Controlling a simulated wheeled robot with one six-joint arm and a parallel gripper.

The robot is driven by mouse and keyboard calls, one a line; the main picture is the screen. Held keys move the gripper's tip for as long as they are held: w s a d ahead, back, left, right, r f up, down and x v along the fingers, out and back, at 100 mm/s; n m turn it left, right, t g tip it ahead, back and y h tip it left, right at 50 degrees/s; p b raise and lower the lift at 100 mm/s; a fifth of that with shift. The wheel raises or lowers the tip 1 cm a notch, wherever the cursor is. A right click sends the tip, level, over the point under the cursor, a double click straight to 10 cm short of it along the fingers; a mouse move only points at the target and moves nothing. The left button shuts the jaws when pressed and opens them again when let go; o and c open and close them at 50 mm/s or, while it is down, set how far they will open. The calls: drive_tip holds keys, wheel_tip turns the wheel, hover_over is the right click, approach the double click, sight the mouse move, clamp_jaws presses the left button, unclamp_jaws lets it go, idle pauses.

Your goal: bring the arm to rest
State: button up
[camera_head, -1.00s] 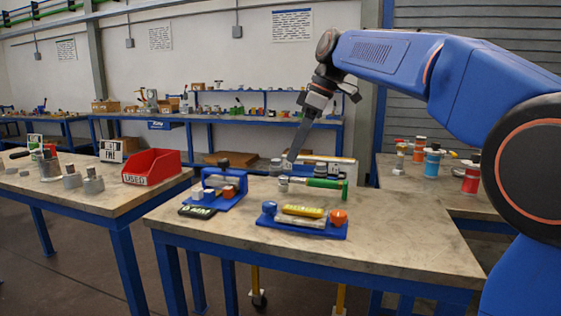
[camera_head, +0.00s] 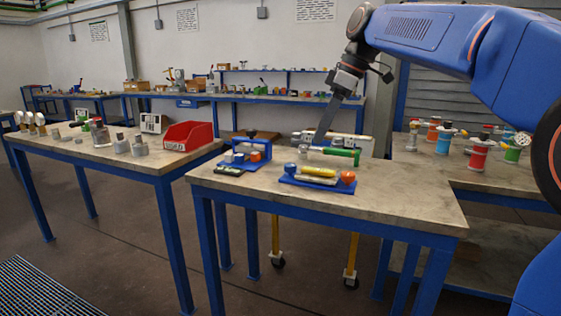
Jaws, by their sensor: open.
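My gripper (camera_head: 324,124) hangs from the blue arm at the upper right and points down over the back of the middle table (camera_head: 410,205). Its long grey fingers are seen edge-on, so the gap between them does not show, and nothing is seen held. Just below and behind the fingertips are small silver parts and a green-handled tool (camera_head: 341,156). I cannot tell whether the fingertips touch anything there.
A blue tray (camera_head: 317,186) with a yellow item and an orange knob lies near the table's front. A blue stand (camera_head: 246,152) is left of it. A red bin (camera_head: 188,135) sits on the left table. Flanged vessels (camera_head: 476,151) stand at right. The middle table's right front is bare.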

drive_tip(key=s+d+f+m+t+h, duration=0.1)
drive_tip(key=s+d+f+m, duration=0.4)
drive_tip(key=s+f, duration=0.5)
drive_tip(key=s+d+f+m+t+h, duration=0.1)
drive_tip(key=s+d+f+m, duration=0.3)
drive_tip(key=s+d+f, duration=0.3)
drive_tip(key=s+d+f+m+t+h, duration=0.1)
drive_tip(key=s+d+f+m, duration=0.4)
drive_tip(key=s+f, duration=0.9)
drive_tip(key=shift+s+d+m+t+h, duration=0.3)
drive_tip(key=shift+s+d+h, duration=0.2)
drive_tip(key=shift+s+h, duration=0.1)
